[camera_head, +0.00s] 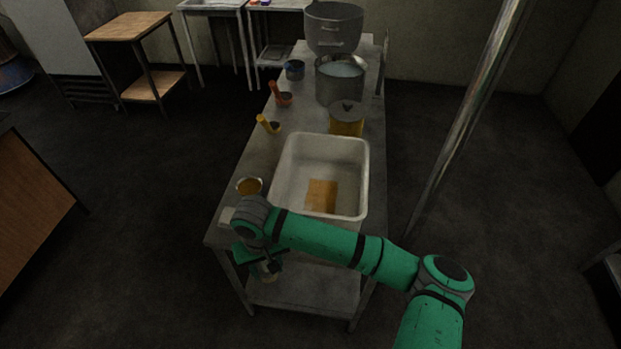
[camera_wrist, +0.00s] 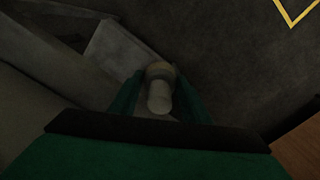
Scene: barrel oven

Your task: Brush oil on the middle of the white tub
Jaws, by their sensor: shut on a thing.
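The white tub (camera_head: 318,160) sits on the near part of the long metal table. An orange-yellow patch (camera_head: 321,195) shows on its floor near the front wall. A small bowl with amber contents (camera_head: 249,186), perhaps the oil, stands left of the tub. My gripper (camera_head: 265,268) is low in front of the table's near left corner, outside the tub. In the wrist view it is shut on a pale, round-ended object (camera_wrist: 160,92), perhaps the brush. Its bristles cannot be made out.
A small white item (camera_head: 227,216) lies at the table's near left corner, partly behind my arm. A yellow-filled pot (camera_head: 346,122), a grey pot (camera_head: 340,88) and small scoops (camera_head: 268,125) stand farther back. A metal post (camera_head: 465,120) rises right of the table.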

